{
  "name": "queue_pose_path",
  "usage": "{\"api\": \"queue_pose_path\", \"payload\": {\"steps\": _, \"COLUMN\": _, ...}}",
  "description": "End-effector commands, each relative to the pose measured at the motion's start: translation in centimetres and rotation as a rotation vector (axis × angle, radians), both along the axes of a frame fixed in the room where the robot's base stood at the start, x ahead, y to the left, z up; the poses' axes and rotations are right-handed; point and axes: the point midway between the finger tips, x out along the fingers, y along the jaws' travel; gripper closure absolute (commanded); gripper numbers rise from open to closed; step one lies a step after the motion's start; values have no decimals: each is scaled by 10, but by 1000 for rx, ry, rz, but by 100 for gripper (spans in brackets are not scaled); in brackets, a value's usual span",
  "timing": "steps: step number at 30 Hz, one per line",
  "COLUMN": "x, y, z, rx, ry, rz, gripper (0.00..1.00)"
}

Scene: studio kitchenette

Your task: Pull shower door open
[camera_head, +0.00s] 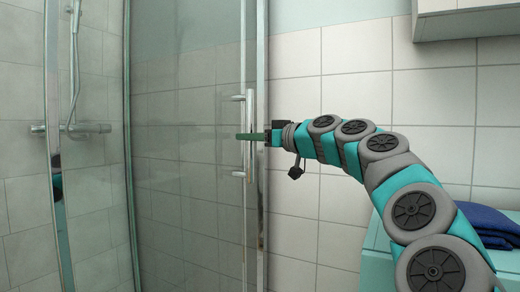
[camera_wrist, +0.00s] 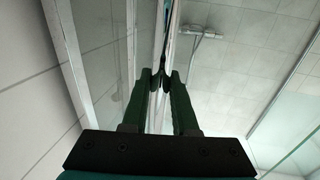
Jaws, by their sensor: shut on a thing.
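The shower door (camera_head: 190,200) is a clear glass panel with a chrome edge on its right side. Its handle (camera_head: 249,165), a vertical pale metal bar, stands near that edge. My gripper (camera_head: 245,136) reaches in from the right and is shut on the handle at about its mid-height. In the wrist view my gripper's two dark green fingers (camera_wrist: 160,85) close together at the narrow handle, beside the door's edge. The fingers hide part of the handle. I cannot tell how far the door stands from its frame.
A shower fitting (camera_head: 70,128) with a hose is on the tiled wall at left. A metal post (camera_head: 52,140) stands in front of it. At right are a wall cabinet (camera_head: 465,22) and a dark blue towel (camera_head: 490,222) on a teal surface (camera_head: 375,262).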

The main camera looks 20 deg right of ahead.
Motion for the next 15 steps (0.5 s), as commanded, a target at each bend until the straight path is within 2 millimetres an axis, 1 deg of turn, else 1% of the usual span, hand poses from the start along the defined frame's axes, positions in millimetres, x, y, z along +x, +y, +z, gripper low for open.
{"api": "queue_pose_path", "payload": {"steps": 1, "x": -9, "y": 11, "z": -7, "rx": -2, "ry": 0, "rz": 5, "gripper": 100}}
{"api": "queue_pose_path", "payload": {"steps": 8, "x": -49, "y": 62, "z": -5, "rx": -4, "ry": -1, "rz": 5, "gripper": 100}}
{"api": "queue_pose_path", "payload": {"steps": 15, "x": -95, "y": 122, "z": -4, "rx": -5, "ry": 4, "rz": 6, "gripper": 100}}
